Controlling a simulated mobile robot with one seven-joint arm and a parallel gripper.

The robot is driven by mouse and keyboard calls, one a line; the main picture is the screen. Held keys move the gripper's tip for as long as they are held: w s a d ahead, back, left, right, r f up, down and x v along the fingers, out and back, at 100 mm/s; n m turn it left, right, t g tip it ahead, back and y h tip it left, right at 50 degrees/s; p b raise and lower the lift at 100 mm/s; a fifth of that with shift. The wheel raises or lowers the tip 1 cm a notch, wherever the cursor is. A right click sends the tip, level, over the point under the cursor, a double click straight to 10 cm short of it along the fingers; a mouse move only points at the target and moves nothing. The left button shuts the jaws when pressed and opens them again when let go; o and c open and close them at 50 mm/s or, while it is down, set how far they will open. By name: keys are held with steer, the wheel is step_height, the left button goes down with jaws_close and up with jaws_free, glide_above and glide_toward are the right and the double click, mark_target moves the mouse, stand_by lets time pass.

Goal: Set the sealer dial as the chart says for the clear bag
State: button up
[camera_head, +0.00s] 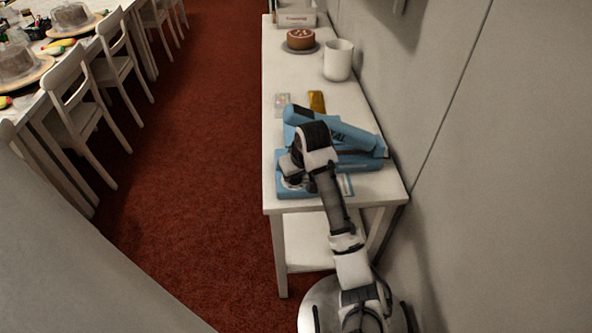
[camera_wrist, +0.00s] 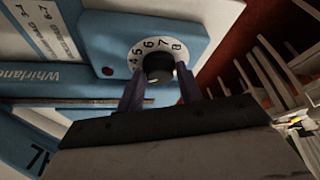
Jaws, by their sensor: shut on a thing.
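The blue sealer (camera_head: 347,137) sits near the front end of the white table, under my arm. In the wrist view its blue body (camera_wrist: 102,28) carries a black dial knob (camera_wrist: 158,68) on a white scale (camera_wrist: 136,56) with numbers up to 8 showing. My gripper (camera_wrist: 160,76) has a finger on either side of the knob and is shut on it. The knob's pointer is not clear. A white chart label (camera_wrist: 48,25) is beside the dial, tilted; its print is too small to read surely. A pale clear bag (camera_head: 282,101) lies behind the sealer, left of a golden bag (camera_head: 316,101).
A white mug (camera_head: 338,60) and a brown cake (camera_head: 300,39) on a dark plate stand farther back on the white table (camera_head: 277,72). A box (camera_head: 296,18) is beyond them. A wall runs along the right. Chairs (camera_head: 84,108) and a laid table are at left.

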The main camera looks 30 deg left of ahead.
stand_by(0.4)
steer(key=o, duration=0.7)
steer(key=shift+r, duration=0.1)
steer(key=p+v, duration=0.1)
steer(key=v, duration=1.2)
steer(key=shift+s+d+r, duration=0.15)
steer(key=shift+r, duration=0.1)
